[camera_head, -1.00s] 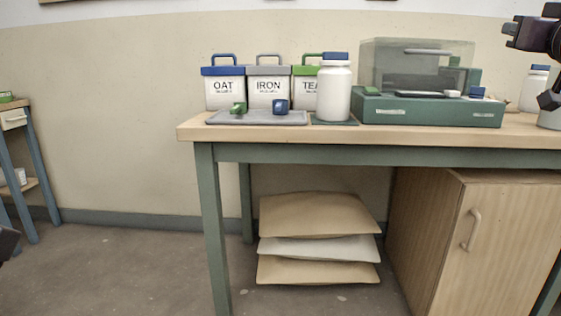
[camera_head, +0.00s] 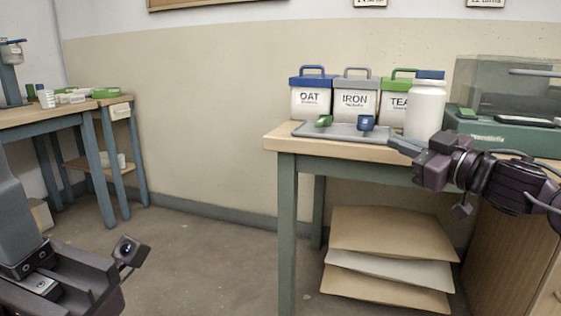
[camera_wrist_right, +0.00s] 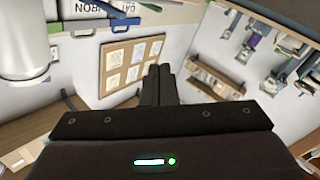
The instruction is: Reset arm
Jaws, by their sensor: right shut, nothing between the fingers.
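My right gripper (camera_head: 405,148) comes in from the right in the head view, in front of the table and near the white jar. In the right wrist view its two fingers (camera_wrist_right: 158,85) are together with nothing between them. My left arm shows at the lower left of the head view, but its fingertips are not visible there. Three lidded buckets stand on the table: OAT with a blue lid (camera_head: 311,98), IRON with a grey lid (camera_head: 355,100), and one with a green lid (camera_head: 394,101), partly hidden by the white jar (camera_head: 425,108).
A grey tray (camera_head: 340,132) with a green and a blue scoop lies at the front of the table (camera_head: 285,139). A green case with a clear cover (camera_head: 505,130) is at right. Sacks (camera_head: 395,240) lie below. Open floor (camera_head: 210,260) is at left.

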